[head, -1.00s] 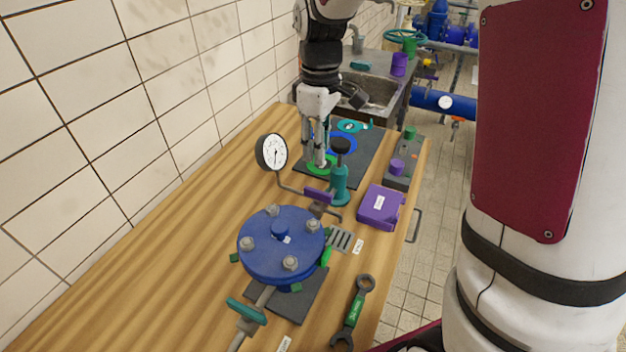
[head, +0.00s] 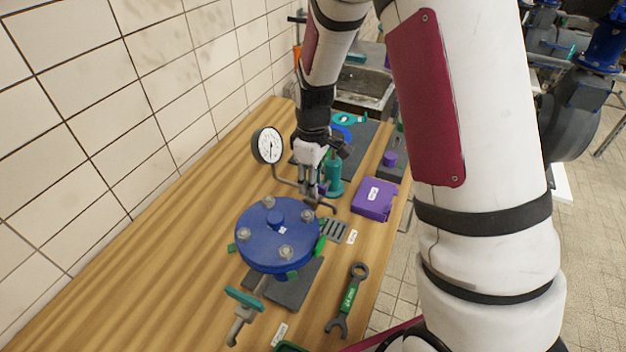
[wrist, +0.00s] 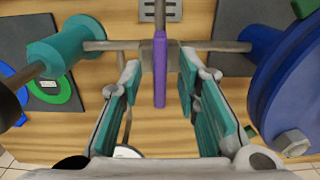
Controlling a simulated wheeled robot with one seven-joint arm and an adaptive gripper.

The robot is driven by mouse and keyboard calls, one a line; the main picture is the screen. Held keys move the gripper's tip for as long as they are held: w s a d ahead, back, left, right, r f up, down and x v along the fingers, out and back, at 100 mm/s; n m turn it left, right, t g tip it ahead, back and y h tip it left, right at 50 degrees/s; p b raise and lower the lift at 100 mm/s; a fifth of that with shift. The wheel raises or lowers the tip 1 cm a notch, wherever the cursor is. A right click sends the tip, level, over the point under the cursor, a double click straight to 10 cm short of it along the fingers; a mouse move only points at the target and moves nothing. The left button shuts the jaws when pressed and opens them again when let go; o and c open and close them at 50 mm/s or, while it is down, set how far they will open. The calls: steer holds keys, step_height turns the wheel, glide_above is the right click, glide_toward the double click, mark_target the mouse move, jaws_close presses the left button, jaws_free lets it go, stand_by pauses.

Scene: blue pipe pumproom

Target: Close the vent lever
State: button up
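The vent lever is the purple bar (wrist: 160,75) on the grey valve body of a thin pipe, in the wrist view. It lies crosswise to the pipe (wrist: 215,46), which runs left to right there. My gripper (wrist: 160,84) is open, with one teal-padded finger on each side of the lever and a visible gap to both. In the head view my gripper (head: 311,190) points down over the pipe between the teal hand pump (head: 334,178) and the blue bolted vessel (head: 270,240). It hides most of the lever there.
A pressure gauge (head: 267,146) stands left of my gripper. A purple box (head: 374,199), a slotted grey plate (head: 333,230) and a wrench (head: 348,300) lie to the right. A teal-handled valve (head: 245,299) is at the vessel's front. The bench's left side is clear.

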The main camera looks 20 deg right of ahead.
jaws_close()
steer(key=shift+m, duration=0.4)
steer(key=m, duration=0.6)
steer(key=m+p, duration=0.1)
steer(key=m, duration=0.4)
steer(key=shift+m, duration=0.4)
steer(key=m, duration=0.5)
steer(key=shift+p, duration=0.4)
steer(key=shift+m, duration=0.4)
jaws_free()
